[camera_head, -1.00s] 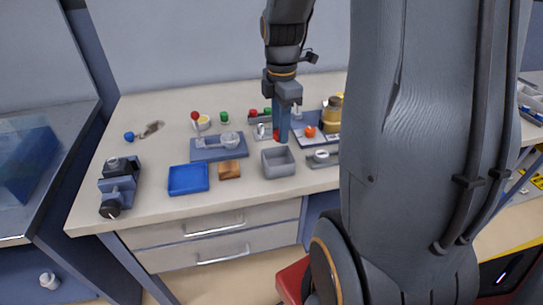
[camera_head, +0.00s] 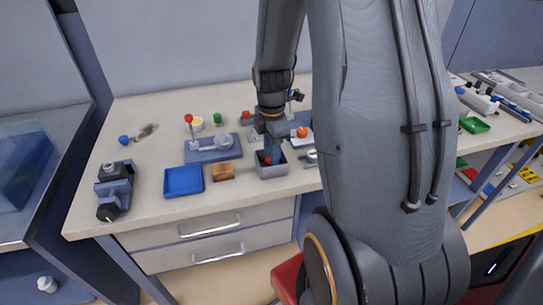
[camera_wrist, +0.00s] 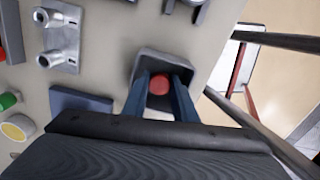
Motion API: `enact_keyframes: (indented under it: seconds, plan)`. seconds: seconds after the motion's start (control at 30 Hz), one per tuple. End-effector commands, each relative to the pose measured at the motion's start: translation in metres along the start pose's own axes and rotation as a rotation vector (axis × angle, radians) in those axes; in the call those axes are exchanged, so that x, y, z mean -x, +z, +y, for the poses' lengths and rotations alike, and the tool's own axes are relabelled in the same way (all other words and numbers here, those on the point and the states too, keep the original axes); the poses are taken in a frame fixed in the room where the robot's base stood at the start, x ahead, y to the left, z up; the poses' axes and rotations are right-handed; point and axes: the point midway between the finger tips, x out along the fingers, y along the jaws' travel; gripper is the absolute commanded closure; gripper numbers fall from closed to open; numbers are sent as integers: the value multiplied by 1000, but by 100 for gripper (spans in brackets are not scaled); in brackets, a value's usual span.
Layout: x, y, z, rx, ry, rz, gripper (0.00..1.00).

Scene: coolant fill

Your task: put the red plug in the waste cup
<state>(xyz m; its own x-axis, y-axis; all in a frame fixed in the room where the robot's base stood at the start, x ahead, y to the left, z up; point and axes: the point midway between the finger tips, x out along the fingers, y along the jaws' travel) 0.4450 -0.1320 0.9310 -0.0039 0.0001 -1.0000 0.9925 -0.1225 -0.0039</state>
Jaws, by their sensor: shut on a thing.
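The red plug (camera_head: 267,160) is between my fingertips, and it also shows in the wrist view (camera_wrist: 160,84) as a round red end. My gripper (camera_head: 270,155) is shut on it and points down at the grey square cup (camera_head: 274,172), which looks like the waste cup. In the wrist view, the fingers and plug are over the opening of the cup (camera_wrist: 166,57). The plug seems at or inside the opening; its exact height above the cup floor cannot be told.
A wooden block (camera_head: 223,172) and a blue tray (camera_head: 184,181) lie left of the cup. A blue-grey fixture with a red-topped lever (camera_head: 213,148) stands behind them. The bench's front edge is close to the cup. My arm hides the bench on the right.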

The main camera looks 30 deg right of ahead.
Motion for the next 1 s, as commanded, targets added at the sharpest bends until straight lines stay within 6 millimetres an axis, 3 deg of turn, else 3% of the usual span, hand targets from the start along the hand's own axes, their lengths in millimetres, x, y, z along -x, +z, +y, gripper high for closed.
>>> enact_keyframes:
  seconds: [0.17, 0.2, 0.23, 0.63, 0.77, 1.0]
  plan:
    - [-3, 0, 0, 0, -1, 0, 89]
    - [-3, 0, 0, 0, -1, 0, 73]
    - [-3, 0, 0, 0, -1, 0, 68]
    - [3, 0, 1, 0, 2, 0, 67]
    - [15, 0, 2, 0, 4, -1, 67]
    - [56, 0, 2, 0, 5, -1, 67]
